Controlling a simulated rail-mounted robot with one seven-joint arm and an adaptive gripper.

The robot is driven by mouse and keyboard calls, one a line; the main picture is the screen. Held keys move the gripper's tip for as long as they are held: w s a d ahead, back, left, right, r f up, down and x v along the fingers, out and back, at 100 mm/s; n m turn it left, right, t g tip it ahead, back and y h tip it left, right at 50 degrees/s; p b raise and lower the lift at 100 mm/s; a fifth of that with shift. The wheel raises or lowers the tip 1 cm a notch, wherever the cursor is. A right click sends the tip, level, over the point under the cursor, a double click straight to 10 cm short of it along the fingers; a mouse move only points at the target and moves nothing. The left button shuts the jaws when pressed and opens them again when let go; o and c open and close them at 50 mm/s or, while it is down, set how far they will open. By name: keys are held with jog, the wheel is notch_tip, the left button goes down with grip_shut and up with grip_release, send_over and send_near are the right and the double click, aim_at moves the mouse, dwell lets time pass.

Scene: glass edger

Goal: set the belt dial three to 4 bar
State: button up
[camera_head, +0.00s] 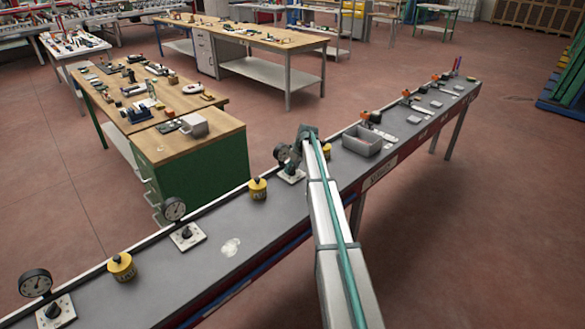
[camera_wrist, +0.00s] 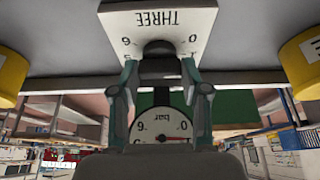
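Dial three's pale plate (camera_wrist: 190,18), marked THREE with 0 and 6, fills the top of the wrist view upside down; it also shows in the head view (camera_head: 291,176). Its dark knob (camera_wrist: 158,68) sits between the two fingers of my gripper (camera_wrist: 159,68). The fingers straddle the knob closely; whether they touch it is unclear. In the head view the gauge (camera_head: 283,153) stands beside my wrist, and my arm hides much of the dial.
On the grey bench stand two more gauge dials (camera_head: 173,208) (camera_head: 36,283), to the left. A grey bin (camera_head: 362,141) lies farther right. A green cabinet (camera_head: 197,168) stands behind.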

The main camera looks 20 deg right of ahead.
jog(key=shift+c, duration=0.9)
jog(key=shift+f+b, duration=0.1)
jog(key=shift+b, duration=0.25)
jog(key=shift+a+f+m+h+b, duration=0.1)
jog(key=shift+m+h+b, duration=0.3)
jog(key=shift+m+b, duration=0.6)
jog(key=m+h+b, duration=0.1)
jog(key=m+b, duration=0.1)
jog(key=m, duration=0.1)
jog(key=m+h+b, duration=0.1)
jog(key=m+b, duration=0.1)
jog(key=m, duration=0.1)
jog(key=shift+a+h, duration=0.15)
jog(key=shift+h, duration=0.15)
jog(key=m+b, duration=0.1)
jog(key=m, duration=0.2)
jog(key=m+g+h+b, duration=0.1)
jog(key=m, duration=0.1)
jog(key=shift+w+a+m+h+b, duration=0.2)
jog(key=shift+m+h+b, duration=0.1)
jog(key=shift+m+b, duration=0.1)
jog(key=shift+r+m+g+h+b, duration=0.15)
jog(key=shift+m+g+b, duration=0.3)
jog(key=shift+m, duration=0.6)
jog(key=shift+r+m+g+h+b, duration=0.1)
jog(key=shift+m+g+h+b, duration=0.25)
jog(key=shift+m, duration=0.7)
